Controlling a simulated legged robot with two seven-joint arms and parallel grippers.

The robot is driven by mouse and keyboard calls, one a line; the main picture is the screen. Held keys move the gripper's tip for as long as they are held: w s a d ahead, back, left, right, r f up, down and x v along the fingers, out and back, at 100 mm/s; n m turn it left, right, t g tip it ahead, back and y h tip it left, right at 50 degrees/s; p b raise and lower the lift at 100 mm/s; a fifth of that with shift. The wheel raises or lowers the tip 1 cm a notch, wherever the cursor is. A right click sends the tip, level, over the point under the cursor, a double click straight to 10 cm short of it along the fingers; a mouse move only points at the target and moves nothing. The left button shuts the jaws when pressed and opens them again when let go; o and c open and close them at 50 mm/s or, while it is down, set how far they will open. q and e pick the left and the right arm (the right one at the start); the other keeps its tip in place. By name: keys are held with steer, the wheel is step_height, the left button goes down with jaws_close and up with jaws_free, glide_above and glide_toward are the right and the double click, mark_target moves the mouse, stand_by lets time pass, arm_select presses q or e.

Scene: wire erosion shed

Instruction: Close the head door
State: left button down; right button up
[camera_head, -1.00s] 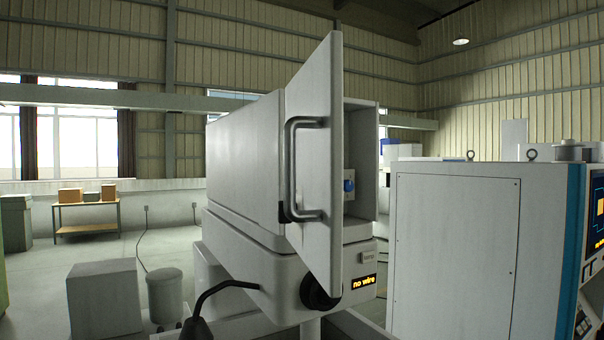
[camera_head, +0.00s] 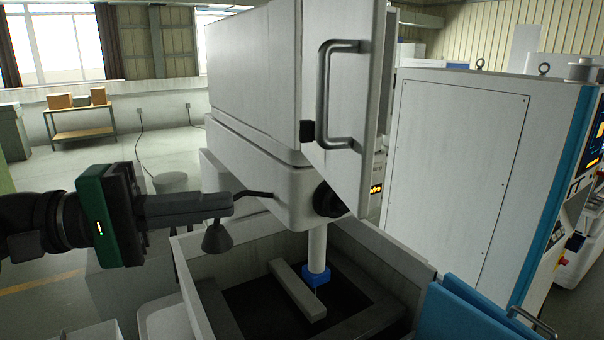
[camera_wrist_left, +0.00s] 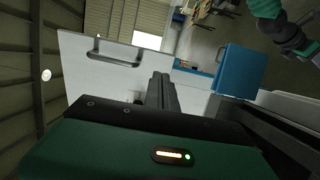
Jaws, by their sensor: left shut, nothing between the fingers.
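The head door (camera_head: 345,100) is a pale grey panel that stands swung open on the machine head (camera_head: 247,75). It carries a dark bar handle (camera_head: 324,95). In the left wrist view the door (camera_wrist_left: 85,75) and its handle (camera_wrist_left: 114,59) lie ahead and to the left. My left gripper (camera_head: 232,201) is shut and empty, left of and below the door, apart from it. In the left wrist view its closed fingers (camera_wrist_left: 162,95) point toward the door. The head's inside is hidden behind the door. My right gripper is not in the head view.
A lamp (camera_head: 217,238) on a thin arm is close to the left fingertips. Below the head is an open tank (camera_head: 195,290) with a workpiece bar (camera_head: 298,290). A blue panel (camera_head: 470,310) stands at front right. A grey cabinet (camera_head: 450,170) stands right of the door.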

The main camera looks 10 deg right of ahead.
arm_select(q)
steer(key=p, duration=0.3)
glide_toward(358, 188)
steer(key=d+p, duration=0.1)
steer(key=d, duration=0.1)
steer(key=d+p, duration=0.1)
steer(key=d, duration=0.2)
steer(key=shift+w+r, duration=0.15)
steer(key=shift+r, duration=0.1)
steer(key=shift+d+f+p, duration=0.1)
steer(key=shift+d+p, duration=0.35)
steer(key=shift+d, duration=0.05)
steer(key=shift+w+d+f, duration=0.15)
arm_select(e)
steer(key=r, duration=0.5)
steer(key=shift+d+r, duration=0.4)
